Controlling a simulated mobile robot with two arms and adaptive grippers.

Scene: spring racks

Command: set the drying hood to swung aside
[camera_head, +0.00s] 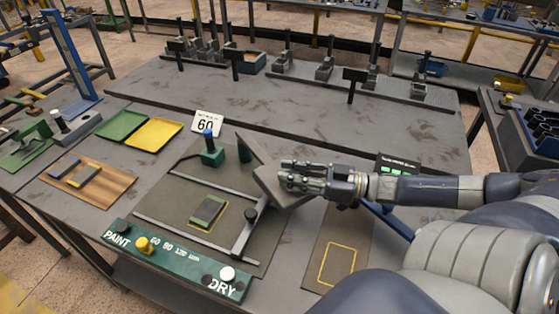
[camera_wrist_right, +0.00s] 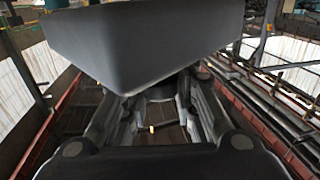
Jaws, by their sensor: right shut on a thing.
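The drying hood (camera_head: 268,184) is a dark grey, box-like piece at the right edge of the paint-and-dry station (camera_head: 168,210). It stands to the right of the small grey-green block (camera_head: 208,210) in the yellow outline and does not cover it. My right gripper (camera_head: 284,176) is at the hood's right side and is shut on it; the fingers hide part of the hood. In the right wrist view the hood (camera_wrist_right: 150,45) fills the upper middle, in front of the fingers (camera_wrist_right: 152,112). The exact contact is hidden. My left gripper is out of view.
A green panel (camera_head: 180,262) marked PAINT and DRY, with a yellow and a white knob, lies along the station's front. A "60" card (camera_head: 207,122) and a blue-topped green fixture (camera_head: 211,154) stand behind. A yellow-outlined dark pad (camera_head: 338,240) lies at front right.

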